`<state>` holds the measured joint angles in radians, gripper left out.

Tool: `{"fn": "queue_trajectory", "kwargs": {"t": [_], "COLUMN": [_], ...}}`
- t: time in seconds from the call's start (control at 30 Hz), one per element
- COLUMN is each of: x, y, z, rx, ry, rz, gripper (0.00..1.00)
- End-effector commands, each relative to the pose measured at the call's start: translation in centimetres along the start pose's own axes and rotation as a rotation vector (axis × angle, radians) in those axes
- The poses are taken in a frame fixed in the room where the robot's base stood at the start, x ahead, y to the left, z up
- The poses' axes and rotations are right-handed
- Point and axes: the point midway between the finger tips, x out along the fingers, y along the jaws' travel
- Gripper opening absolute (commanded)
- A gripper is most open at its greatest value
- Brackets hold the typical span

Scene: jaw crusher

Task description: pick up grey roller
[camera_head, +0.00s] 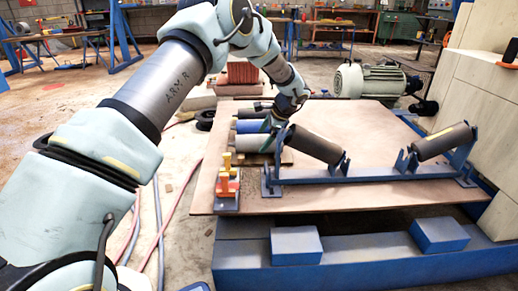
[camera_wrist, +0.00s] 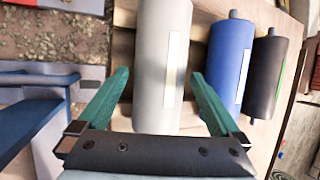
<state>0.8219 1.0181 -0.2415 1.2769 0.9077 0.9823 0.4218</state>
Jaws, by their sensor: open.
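The light grey roller (camera_wrist: 163,50) lies in the middle of the wrist view, with a pale label strip along it. My gripper (camera_wrist: 159,76) is open. Its two green fingers stand on either side of the roller's near part, with a visible gap at each side. In the head view the grey roller (camera_head: 250,143) lies at the front of a row on the board, and my wrist above hides its right part.
A blue roller (camera_wrist: 231,60) and a black roller (camera_wrist: 268,78) lie to the right of the grey one. A blue frame (camera_head: 370,173) holding two grey rollers stands close to my wrist. An orange and yellow piece (camera_head: 228,183) is at the left. A motor (camera_head: 370,82) stands behind.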

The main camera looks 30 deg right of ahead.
Motion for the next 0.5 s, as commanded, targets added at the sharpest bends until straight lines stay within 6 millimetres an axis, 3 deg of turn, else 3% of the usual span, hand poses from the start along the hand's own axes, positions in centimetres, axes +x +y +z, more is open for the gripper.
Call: {"fn": "queue_trajectory", "kwargs": {"t": [0.1, 0.37, 0.5], "x": [2.1, 2.3, 2.3], "y": [0.1, 0.0, 0.0], "z": [-0.1, 0.0, 0.0], "rx": [-0.002, -0.001, -0.001], "ry": [0.000, 0.001, 0.000], "rz": [0.000, -0.002, -0.001], "gripper": [1.00, 1.00, 0.85]}}
